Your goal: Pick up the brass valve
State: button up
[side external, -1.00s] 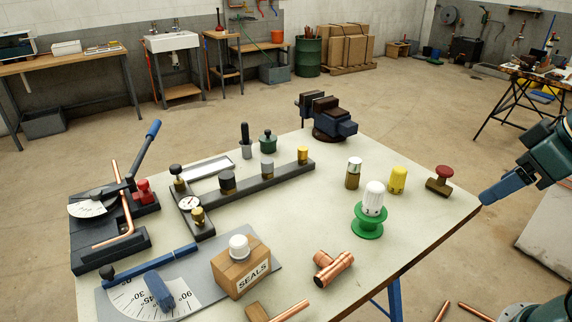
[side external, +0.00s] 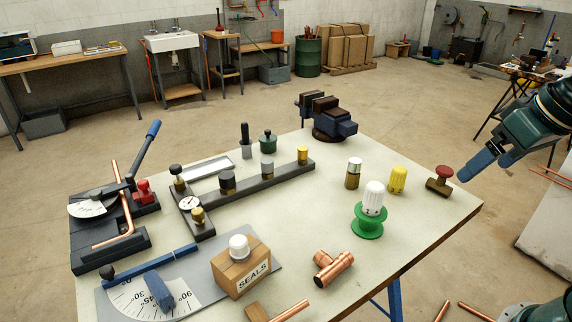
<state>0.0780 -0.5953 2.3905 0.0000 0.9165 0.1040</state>
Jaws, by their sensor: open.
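A brass valve (side external: 437,187) with a red round handwheel (side external: 444,172) stands near the right corner of the workbench. My gripper (side external: 464,176), with blue fingers, is just right of the valve and points down-left towards it. It is open, with nothing seen between the fingers; the fingers overlap in this view. I cannot tell whether a fingertip touches the valve, but a small gap seems to show.
Left of the valve stand a yellow cylinder (side external: 397,180), a brass piece with a pale cap (side external: 353,174) and a white knob (side external: 374,198) on a green spool (side external: 367,222). A copper tee (side external: 333,268) lies nearer the front. The bench (side external: 420,225) is clear in front of the valve.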

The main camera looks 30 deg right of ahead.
jog(key=w+d+m+g, duration=0.2)
jog(key=w+d+m, duration=0.2)
jog(key=w+d, duration=0.3)
jog(key=m+g, duration=0.3)
jog(key=m, duration=0.7)
send_near(445, 169)
jog(key=shift+a, duration=0.1)
jog(key=shift+d+f+m, duration=0.25)
jog(key=shift+f+m, duration=0.05)
jog(key=shift+m, duration=0.1)
jog(key=shift+f, duration=4.3)
jog(key=shift+f, duration=2.6)
